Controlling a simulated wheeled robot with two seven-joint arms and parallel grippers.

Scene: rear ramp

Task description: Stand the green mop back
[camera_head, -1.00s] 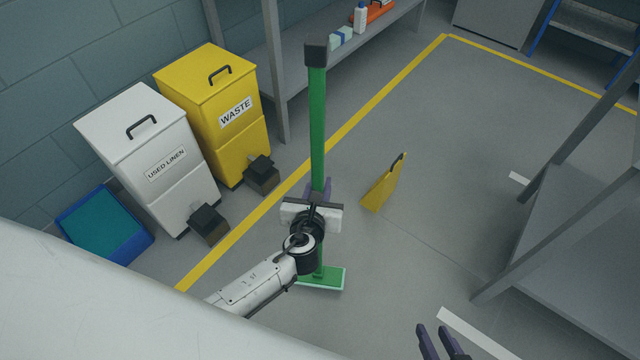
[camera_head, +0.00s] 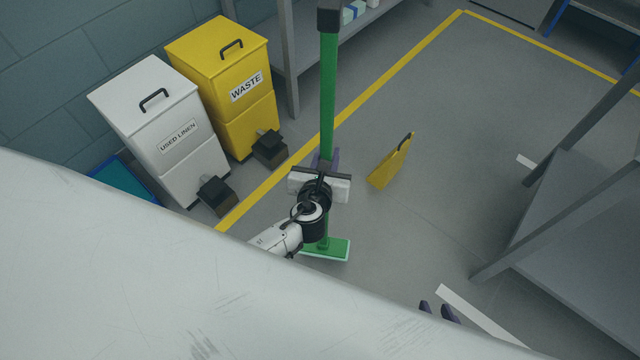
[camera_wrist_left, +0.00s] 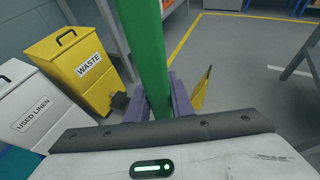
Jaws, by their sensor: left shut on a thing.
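The green mop (camera_head: 328,95) stands about upright in the head view, with a black cap at its top and a flat green head (camera_head: 327,249) at its foot. Whether the head touches the floor I cannot tell. My left gripper (camera_head: 326,160) is shut on the mop's handle; in the left wrist view the handle (camera_wrist_left: 148,55) runs up between the purple fingers (camera_wrist_left: 161,100). My right gripper (camera_head: 439,312) shows only as dark fingertips at the lower edge, apart from the mop. They show a gap between them.
A white used-linen bin (camera_head: 160,135) and a yellow waste bin (camera_head: 225,90) stand along the left wall, by a blue tub (camera_head: 122,178). A yellow floor sign (camera_head: 391,163) stands right of the mop. A grey rack (camera_head: 580,215) is at right.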

